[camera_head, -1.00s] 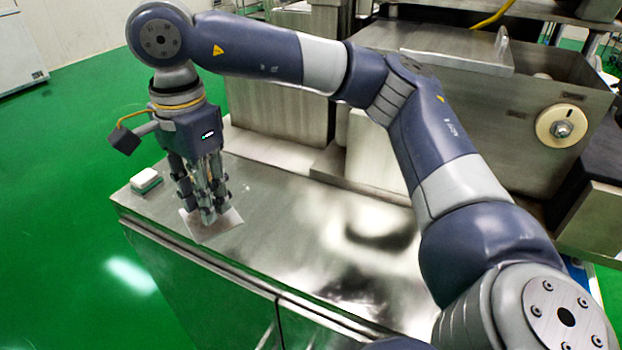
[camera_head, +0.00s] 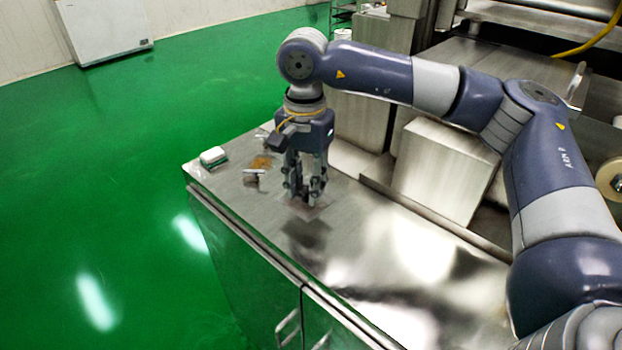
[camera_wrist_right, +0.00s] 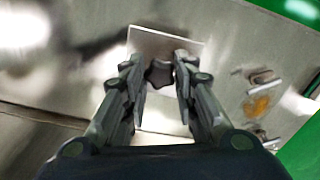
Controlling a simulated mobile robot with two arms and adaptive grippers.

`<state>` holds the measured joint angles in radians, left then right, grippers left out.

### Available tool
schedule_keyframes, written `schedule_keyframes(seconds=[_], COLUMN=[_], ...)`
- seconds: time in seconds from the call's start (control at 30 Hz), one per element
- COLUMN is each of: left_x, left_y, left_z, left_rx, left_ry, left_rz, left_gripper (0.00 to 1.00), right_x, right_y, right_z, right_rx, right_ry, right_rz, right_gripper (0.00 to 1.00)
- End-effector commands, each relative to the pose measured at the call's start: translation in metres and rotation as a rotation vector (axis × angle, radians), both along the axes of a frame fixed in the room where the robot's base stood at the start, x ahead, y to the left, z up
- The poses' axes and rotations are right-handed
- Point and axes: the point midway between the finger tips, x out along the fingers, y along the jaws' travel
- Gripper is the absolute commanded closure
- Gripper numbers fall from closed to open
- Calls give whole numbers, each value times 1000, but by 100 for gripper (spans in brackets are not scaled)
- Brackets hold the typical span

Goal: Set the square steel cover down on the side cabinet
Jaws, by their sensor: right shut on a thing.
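The square steel cover (camera_wrist_right: 170,42) is a thin flat plate with a dark lobed knob (camera_wrist_right: 158,73) at its middle. My right gripper (camera_wrist_right: 160,80) is shut on this knob, with one finger on each side. In the head view, my right gripper (camera_head: 305,198) points down over the steel top of the side cabinet (camera_head: 350,245). A little of the cover (camera_head: 321,205) shows under its fingertips, low at the cabinet top. I cannot tell whether it touches the surface. My left gripper is out of view.
A white block (camera_head: 213,156) lies near the cabinet's far left corner. Small metal fittings (camera_head: 253,177) and a brownish patch (camera_head: 261,162) lie between it and my gripper. Steel machine housing (camera_head: 445,170) stands behind the cabinet. The top's near right part is clear.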

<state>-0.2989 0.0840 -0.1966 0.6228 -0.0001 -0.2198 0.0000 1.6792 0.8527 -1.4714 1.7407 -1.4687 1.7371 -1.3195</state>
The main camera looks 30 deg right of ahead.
Motion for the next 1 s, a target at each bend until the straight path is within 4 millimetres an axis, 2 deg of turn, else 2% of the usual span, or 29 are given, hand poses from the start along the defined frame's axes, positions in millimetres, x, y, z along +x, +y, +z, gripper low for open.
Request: schedule_keyframes(seconds=[0.1,0.27,0.47,0.6,0.93,0.97,1.0], left_x=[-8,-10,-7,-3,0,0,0], left_y=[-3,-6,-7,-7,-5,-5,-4], left_z=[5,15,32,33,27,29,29], left_rx=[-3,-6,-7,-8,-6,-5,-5], left_ry=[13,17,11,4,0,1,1], left_rz=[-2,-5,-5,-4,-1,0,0], left_gripper=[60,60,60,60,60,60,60], right_x=[7,18,16,16,16,16,16], right_y=[-7,-22,-19,-19,-19,-19,-19], right_z=[0,1,-29,-37,-43,-41,-41], right_rx=[2,0,1,1,1,1,1], right_ry=[-1,0,1,-2,-2,-1,-1], right_rz=[0,-4,-1,-1,-1,-1,-1], right_gripper=[100,100,100,100,100,67,58])
